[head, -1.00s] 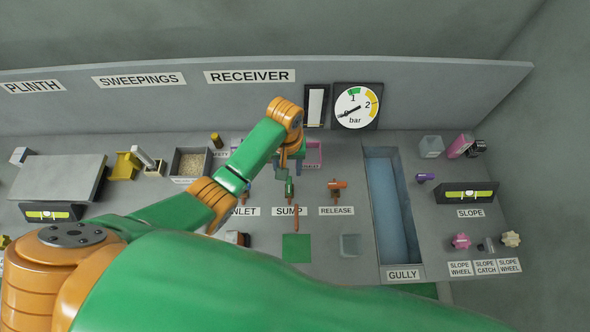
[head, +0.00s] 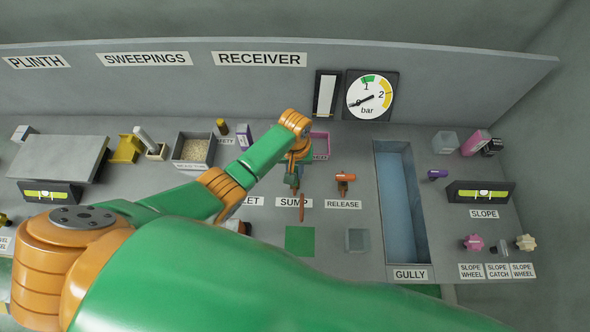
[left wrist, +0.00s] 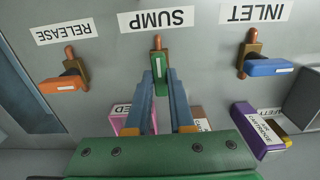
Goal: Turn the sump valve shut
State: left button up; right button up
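The sump valve (left wrist: 160,72) has a green lever handle and a copper-coloured stem, beside the SUMP label (left wrist: 156,19) in the left wrist view. Its handle lies between the two blue fingers of my left gripper (left wrist: 159,72), pointing back toward the palm. The fingers stand apart, one on each side of the handle; I cannot tell whether they touch it. In the head view my left gripper (head: 295,180) is over the valve just above the SUMP label, and hides most of it. My right gripper is not in view.
The release valve (head: 345,178) with an orange handle stands right of the sump valve. The inlet valve (left wrist: 265,66) with a blue handle is on its other side. A pink-framed box (head: 320,139) is behind. The gully (head: 400,205) lies to the right. A gauge (head: 369,95) is on the back panel.

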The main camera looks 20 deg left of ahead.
pick_arm(q)
grip_shut()
jog(key=m+p, duration=0.1)
jog(key=m, duration=0.1)
jog(key=shift+r+m, duration=0.1)
jog(key=shift+m, duration=0.3)
jog(key=m+p, duration=0.2)
jog(key=m, duration=0.8)
jog(key=shift+m, duration=2.5)
jog(key=o, duration=0.7)
grip_release()
